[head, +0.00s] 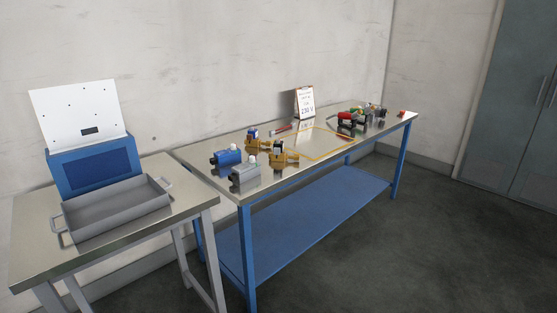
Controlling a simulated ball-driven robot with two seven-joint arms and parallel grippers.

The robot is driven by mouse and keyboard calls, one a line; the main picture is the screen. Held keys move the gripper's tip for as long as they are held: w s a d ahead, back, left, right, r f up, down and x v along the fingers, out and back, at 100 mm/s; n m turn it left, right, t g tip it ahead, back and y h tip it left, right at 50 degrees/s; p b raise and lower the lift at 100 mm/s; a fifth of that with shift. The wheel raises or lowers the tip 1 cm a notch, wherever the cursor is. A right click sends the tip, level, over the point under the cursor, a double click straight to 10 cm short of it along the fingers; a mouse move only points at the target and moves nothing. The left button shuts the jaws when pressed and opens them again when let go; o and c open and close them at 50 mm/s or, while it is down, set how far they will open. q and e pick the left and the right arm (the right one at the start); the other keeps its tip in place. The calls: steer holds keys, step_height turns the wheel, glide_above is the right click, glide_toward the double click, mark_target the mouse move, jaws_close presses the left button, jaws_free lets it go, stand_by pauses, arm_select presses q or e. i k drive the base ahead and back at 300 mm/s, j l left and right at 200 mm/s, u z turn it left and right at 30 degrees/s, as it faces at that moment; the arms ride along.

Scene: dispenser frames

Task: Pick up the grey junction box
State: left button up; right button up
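A small light-grey boxy device (245,176) with a white knob-like top sits at the near left end of the long metal-topped table (215,184). It looks like the grey junction box, but it is too small to be sure. A blue device of similar shape (227,157) stands just behind it. Two brass-coloured devices (283,158) stand to its right and behind. Neither of my grippers is in view.
A grey two-handled tray (113,222) and a blue case with a raised white panel (80,107) are on the left table. A yellow outline (328,153), a 230 V sign (305,102) and red and black items (350,119) are on the long table. Floor in front is clear.

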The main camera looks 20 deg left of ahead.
mark_target(241, 173)
steer(key=i+u, duration=0.2)
steer(key=i, duration=0.25)
steer(key=i+l+u, duration=0.15)
steer(key=i, duration=0.25)
steer(key=i+l+u, duration=0.2)
steer(key=i, duration=0.25)
